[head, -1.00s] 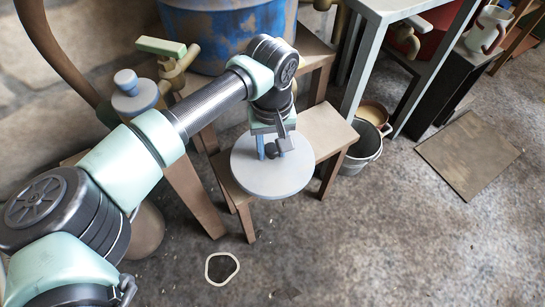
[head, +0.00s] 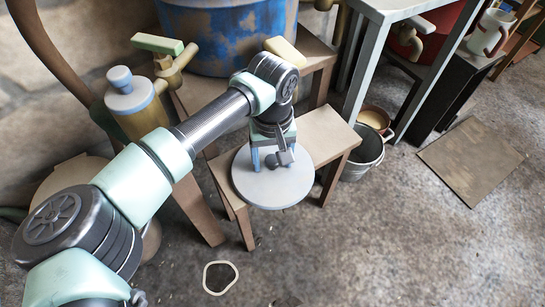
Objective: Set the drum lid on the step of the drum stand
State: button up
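The drum lid (head: 268,192) is a flat grey disc with a small dark knob at its middle. It lies level over the left part of the wooden step (head: 328,132) of the drum stand, overhanging the step's front edge. It looks to be resting on the step, but the contact beneath is hidden. My gripper (head: 273,158) points down over the lid's middle. Its blue fingers stand apart on either side of the knob, with a gap showing. The blue drum (head: 228,38) stands behind on the stand's higher part.
A metal bucket (head: 362,160) stands on the floor right of the step. A grey metal table frame (head: 362,70) rises behind it. A barrel tap with a green handle (head: 158,44) is at the upper left. A flat board (head: 470,160) lies right; the front floor is mostly clear.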

aim_at(272, 159)
notch_tip(272, 159, up, 12)
jog(key=p, duration=0.6)
jog(key=shift+r, duration=0.15)
